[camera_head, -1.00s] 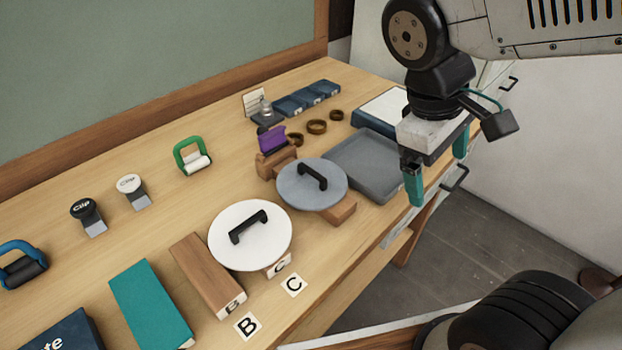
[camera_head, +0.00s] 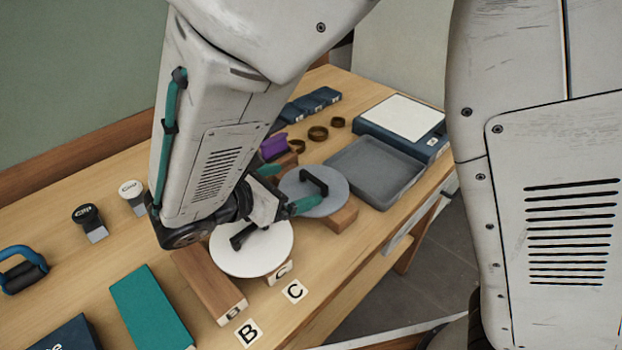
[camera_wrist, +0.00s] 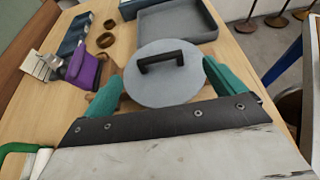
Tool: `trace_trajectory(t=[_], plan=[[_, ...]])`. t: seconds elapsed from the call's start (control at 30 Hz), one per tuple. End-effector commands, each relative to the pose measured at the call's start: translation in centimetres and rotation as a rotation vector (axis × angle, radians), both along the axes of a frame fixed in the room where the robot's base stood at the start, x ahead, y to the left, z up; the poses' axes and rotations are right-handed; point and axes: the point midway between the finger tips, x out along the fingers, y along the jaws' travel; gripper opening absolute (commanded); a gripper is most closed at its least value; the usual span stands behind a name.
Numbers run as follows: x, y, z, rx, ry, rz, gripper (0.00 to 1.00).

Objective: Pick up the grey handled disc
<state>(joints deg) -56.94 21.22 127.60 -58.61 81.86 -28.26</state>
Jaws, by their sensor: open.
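The grey handled disc (camera_head: 327,201) lies on a wooden block, with a black bar handle standing on its top. It also shows in the wrist view (camera_wrist: 162,88), between and just beyond my two teal fingertips. My gripper (camera_wrist: 165,85) is open and empty, with one finger on each side of the disc's near part. In the head view my gripper (camera_head: 287,190) is beside the grey disc on its left, above the white disc. I cannot tell the exact gap between the fingers and the disc.
A white handled disc (camera_head: 265,262) lies close by on the near side. A grey tray (camera_head: 405,172) is behind the grey disc, and a purple piece (camera_head: 272,146) is at its left. Brown rings (camera_head: 318,133) lie farther back. Wooden and teal blocks (camera_head: 150,310) are at the front left.

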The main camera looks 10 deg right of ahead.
Motion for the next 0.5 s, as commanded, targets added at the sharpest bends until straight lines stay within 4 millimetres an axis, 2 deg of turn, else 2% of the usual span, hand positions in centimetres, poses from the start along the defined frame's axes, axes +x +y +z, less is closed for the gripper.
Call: trace_trajectory(t=[0.13, 0.5], plan=[[0.7, -0.7, -0.7, -0.012, 0.003, 0.014, 0.95], [3.2, -4.6, -2.6, -0.011, 0.003, 0.010, 0.95]])
